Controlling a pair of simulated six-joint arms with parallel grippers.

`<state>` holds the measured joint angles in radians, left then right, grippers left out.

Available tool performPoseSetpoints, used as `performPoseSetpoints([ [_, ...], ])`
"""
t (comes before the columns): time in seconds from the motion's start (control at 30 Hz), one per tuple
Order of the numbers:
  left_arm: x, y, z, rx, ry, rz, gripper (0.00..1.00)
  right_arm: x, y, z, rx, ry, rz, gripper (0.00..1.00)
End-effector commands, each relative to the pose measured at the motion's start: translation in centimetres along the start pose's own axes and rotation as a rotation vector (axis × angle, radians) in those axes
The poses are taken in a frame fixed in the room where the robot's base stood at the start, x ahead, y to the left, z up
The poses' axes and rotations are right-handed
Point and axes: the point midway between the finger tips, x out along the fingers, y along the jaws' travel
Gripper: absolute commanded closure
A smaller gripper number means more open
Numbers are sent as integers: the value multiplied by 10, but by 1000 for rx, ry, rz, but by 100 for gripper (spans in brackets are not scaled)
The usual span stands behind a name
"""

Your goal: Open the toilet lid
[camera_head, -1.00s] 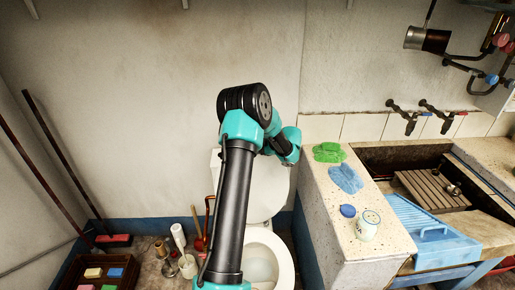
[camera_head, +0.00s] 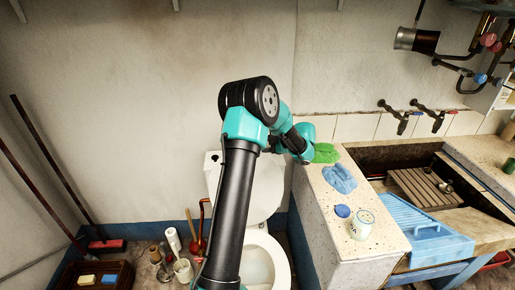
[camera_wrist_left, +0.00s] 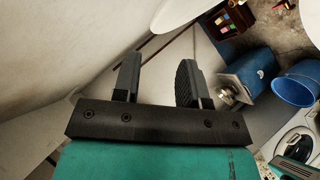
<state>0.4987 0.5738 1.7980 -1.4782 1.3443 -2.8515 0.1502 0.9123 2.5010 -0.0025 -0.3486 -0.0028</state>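The white toilet stands against the back wall in the head view, partly hidden by my arm. Its lid (camera_head: 264,196) looks raised, upright against the tank (camera_head: 212,172). The bowl (camera_head: 258,266) shows open below it, with the seat ring (camera_head: 283,262) around it. My left gripper (camera_wrist_left: 156,84) shows in the left wrist view with its two fingers apart and nothing between them. In the head view the gripper itself is hidden; the arm's wrist end is right of the lid, near the counter. White curved surfaces at the wrist view's top cannot be identified surely. My right gripper is not in view.
A speckled counter (camera_head: 337,222) with green gloves (camera_head: 325,153), a blue cloth (camera_head: 340,179) and a jar (camera_head: 361,225) stands close on the right, before the trough sink. Brushes and a crate (camera_head: 125,270) are on the floor at left.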

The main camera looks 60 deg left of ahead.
Motion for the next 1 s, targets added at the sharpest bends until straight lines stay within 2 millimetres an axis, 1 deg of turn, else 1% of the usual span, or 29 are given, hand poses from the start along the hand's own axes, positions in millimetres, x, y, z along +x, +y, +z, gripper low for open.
performPoseSetpoints([
  [0.03,-12,0,1,0,-4,3,61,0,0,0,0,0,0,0],
  [0.2,-45,0,1,1,-3,2,61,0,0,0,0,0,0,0],
  [0.3,-62,0,0,1,-4,3,61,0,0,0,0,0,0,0],
  [0.43,-77,0,0,1,-2,2,61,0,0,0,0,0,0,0],
  [0.6,-84,0,0,1,0,1,61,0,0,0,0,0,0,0],
  [1.0,-84,0,0,1,0,1,61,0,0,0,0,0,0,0],
])
